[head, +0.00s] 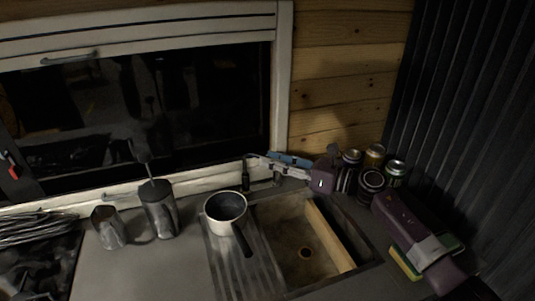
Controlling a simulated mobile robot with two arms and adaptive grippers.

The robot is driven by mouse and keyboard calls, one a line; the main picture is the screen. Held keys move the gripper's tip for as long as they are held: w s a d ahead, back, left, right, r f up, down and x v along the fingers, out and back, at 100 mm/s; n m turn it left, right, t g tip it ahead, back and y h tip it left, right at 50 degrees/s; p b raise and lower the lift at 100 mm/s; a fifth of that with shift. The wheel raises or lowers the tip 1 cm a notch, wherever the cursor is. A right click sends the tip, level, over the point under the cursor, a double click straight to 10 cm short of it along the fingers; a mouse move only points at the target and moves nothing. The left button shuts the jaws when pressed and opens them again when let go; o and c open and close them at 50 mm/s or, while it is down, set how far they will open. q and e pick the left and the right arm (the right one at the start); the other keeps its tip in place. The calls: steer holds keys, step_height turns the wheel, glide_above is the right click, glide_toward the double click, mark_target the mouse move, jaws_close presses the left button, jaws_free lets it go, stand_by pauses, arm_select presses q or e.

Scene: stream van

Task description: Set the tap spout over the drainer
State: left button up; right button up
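The dark tap (247,176) stands at the back of the counter, near the corner where the drainer and sink meet. Its thin spout appears to reach left towards the back of the drainer; its exact direction is hard to make out. The ribbed metal drainer (222,271) lies left of the sink basin (284,240). My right gripper (268,160) comes in from the right, behind the basin, with its fingers beside the tap. Whether they touch it or have closed is unclear. My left gripper is out of view.
A white pan (226,207) with a dark handle sits on the drainer. Several cans (371,184) stand right of the basin, close to my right arm. A metal mug (107,227) and a canister (159,210) stand left. Yellow-green sponges (405,262) lie at right.

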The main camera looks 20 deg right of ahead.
steer(key=shift+x, duration=0.95)
steer(key=shift+c, duration=0.7)
jaws_close()
